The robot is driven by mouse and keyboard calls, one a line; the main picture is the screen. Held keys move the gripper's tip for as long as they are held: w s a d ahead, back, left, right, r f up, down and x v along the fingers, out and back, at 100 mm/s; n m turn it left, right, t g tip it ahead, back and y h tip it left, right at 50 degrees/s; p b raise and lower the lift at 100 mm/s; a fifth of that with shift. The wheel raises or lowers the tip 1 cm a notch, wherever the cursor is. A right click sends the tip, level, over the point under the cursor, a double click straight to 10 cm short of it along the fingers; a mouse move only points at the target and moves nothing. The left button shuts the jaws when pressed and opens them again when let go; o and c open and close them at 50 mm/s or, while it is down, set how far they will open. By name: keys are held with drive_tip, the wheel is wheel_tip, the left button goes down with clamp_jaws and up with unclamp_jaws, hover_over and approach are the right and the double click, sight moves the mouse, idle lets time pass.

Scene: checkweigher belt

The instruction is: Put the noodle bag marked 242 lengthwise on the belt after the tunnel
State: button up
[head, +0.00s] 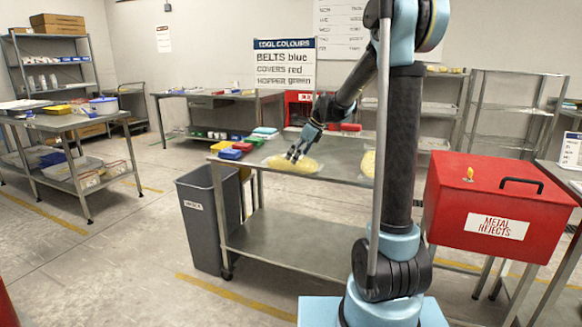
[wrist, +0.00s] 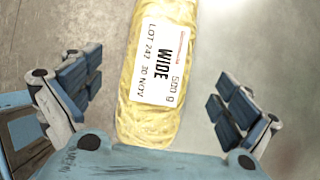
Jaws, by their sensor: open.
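In the head view a noodle bag (head: 291,165) lies on the top of a steel table, under my gripper (head: 297,155). In the wrist view my gripper (wrist: 157,97) is open, one finger on each side of the bag, with gaps between the fingers and the bag. The bag runs away from the palm; its far end is cut off by the picture's edge. I cannot make out the belt or tunnel.
A second yellow bag (head: 368,163) lies on the steel table (head: 330,172), partly behind my arm. Coloured items (head: 236,150) sit at the table's left end. A grey bin (head: 203,215) stands left of it, and a red "METAL REJECTS" box (head: 497,211) at right.

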drive_tip(key=x, duration=0.4)
drive_tip(key=shift+a+f, duration=0.1)
drive_tip(key=c, duration=1.6)
